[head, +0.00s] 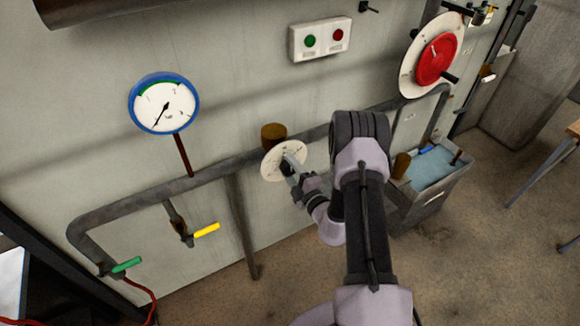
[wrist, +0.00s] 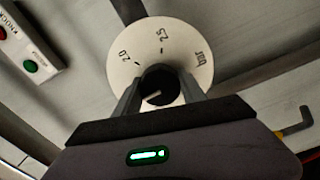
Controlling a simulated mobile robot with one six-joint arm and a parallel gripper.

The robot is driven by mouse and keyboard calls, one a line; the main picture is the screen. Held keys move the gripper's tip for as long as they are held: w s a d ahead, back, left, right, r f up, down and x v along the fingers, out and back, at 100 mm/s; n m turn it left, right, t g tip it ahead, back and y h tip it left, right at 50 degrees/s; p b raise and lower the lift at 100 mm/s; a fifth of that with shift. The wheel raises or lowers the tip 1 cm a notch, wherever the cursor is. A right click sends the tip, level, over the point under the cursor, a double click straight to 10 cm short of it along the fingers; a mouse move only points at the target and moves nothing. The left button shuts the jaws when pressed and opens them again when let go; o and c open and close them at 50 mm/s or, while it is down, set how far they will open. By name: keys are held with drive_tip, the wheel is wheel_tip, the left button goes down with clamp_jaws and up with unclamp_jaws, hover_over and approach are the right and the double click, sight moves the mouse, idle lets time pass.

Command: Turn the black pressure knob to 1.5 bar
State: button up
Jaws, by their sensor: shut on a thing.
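The black pressure knob (wrist: 158,78) sits at the centre of a round white dial plate (wrist: 172,33). In the wrist view the plate shows 2.0, 2.5 and "bar"; the rest is hidden behind my gripper. My gripper (head: 290,168) is shut on the knob, with one finger on each side. A short pale mark shows on the knob, slanting toward the lower left; I cannot tell the value it points to. In the head view the dial plate (head: 270,163) is on the pipe, and the knob is mostly hidden by the fingers.
A blue-rimmed gauge (head: 177,93) stands left, its needle pointing lower left. Yellow (head: 207,230) and green (head: 127,265) valve handles are lower left. A box with green and red buttons (head: 320,40) and a red wheel (head: 437,62) are above. A water basin (head: 428,167) stands right.

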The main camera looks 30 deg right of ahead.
drive_tip(key=shift+m, duration=0.3)
idle(0.4)
drive_tip(key=o, duration=1.4)
drive_tip(key=s, duration=1.7)
drive_tip(key=shift+s+d, duration=0.2)
drive_tip(key=shift+d, duration=0.1)
